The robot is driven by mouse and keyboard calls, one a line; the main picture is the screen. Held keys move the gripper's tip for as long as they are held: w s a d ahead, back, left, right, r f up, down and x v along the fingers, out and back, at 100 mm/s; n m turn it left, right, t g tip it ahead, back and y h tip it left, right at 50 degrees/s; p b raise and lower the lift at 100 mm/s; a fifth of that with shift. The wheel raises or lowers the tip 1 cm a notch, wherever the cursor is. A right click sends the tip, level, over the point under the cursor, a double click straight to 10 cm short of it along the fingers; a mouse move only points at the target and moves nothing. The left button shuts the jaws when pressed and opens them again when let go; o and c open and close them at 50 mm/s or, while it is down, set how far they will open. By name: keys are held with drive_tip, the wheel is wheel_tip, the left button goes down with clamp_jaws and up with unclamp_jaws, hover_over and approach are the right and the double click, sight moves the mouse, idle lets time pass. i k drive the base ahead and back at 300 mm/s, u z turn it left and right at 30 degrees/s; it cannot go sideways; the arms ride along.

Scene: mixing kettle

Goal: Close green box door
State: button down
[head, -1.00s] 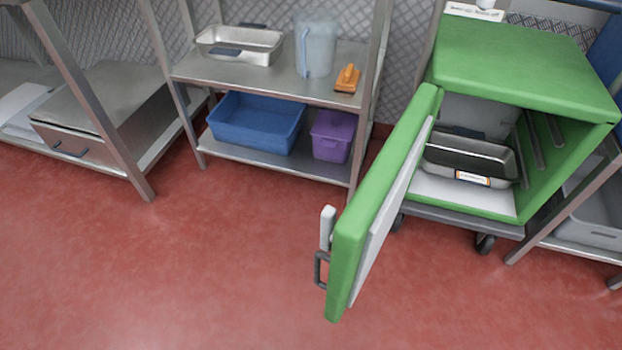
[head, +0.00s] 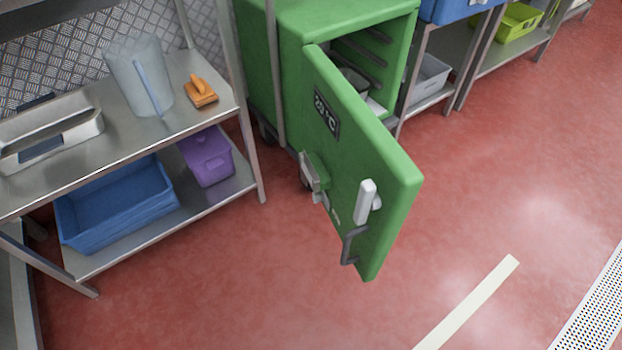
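The green box (head: 265,70) stands at the upper middle in the head view, next to a steel shelf. Its green door (head: 365,150) stands open and swung out toward me, with its outer face showing a "20°C" display (head: 326,114). A white lever handle (head: 366,200) and a dark grab handle (head: 350,245) are near the door's free edge. A metal latch (head: 312,172) is nearer the hinge side. The inside is partly hidden by the door; dark rails and part of a tray show. My gripper is not in view.
A steel shelf (head: 250,150) at left holds a metal pan (head: 60,128), a clear jug (head: 138,75), an orange scraper (head: 200,92), a blue bin (head: 115,205) and a purple tub (head: 207,157). Red floor (head: 260,290) in front of the door is clear. A floor grate (head: 595,315) lies at right.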

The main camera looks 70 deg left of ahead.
sight(346, 145)
drive_tip(key=u, duration=2.4)
drive_tip(key=i, duration=0.5)
